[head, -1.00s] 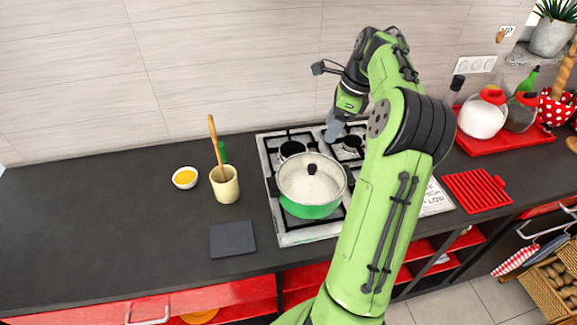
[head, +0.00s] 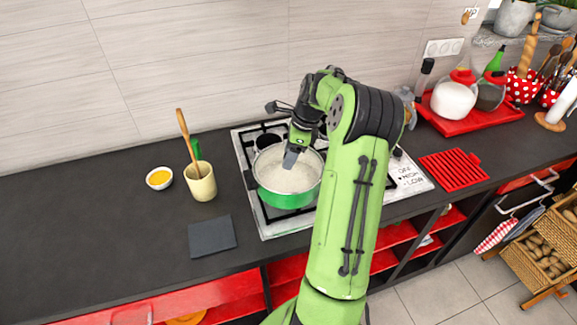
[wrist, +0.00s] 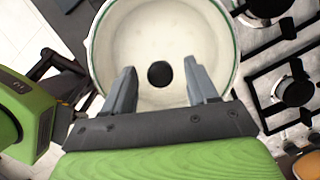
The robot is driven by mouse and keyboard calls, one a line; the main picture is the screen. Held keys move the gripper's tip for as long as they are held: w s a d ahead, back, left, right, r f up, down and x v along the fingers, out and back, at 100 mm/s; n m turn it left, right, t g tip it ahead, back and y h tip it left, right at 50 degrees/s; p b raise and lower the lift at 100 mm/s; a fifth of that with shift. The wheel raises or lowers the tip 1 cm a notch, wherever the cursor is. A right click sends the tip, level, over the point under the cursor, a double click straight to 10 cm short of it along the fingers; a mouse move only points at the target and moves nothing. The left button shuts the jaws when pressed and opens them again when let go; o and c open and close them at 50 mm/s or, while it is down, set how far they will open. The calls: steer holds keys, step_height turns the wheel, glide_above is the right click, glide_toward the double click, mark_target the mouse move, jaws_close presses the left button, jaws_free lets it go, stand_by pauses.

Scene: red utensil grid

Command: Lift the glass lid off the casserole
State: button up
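The green casserole (head: 287,199) stands on the left part of the gas hob, with its glass lid (head: 278,178) on top. In the wrist view the lid (wrist: 160,36) shows a pale inside through it and a round black knob (wrist: 159,75) at its middle. My gripper (head: 290,160) is above the lid, pointing down. In the wrist view its two grey fingers (wrist: 160,82) are apart, one on each side of the knob, with gaps between them and it. The gripper is open and empty. In the head view my gripper hides the knob.
The hob (head: 262,222) has bare black grates around the casserole. A beige utensil cup (head: 202,184), a yellow-filled bowl (head: 159,178) and a dark square mat (head: 211,236) lie to the left. A red utensil grid (head: 453,169) is right. The counter's left part is clear.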

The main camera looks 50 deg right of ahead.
jaws_close()
steer(key=shift+r, duration=0.1)
stand_by(1.2)
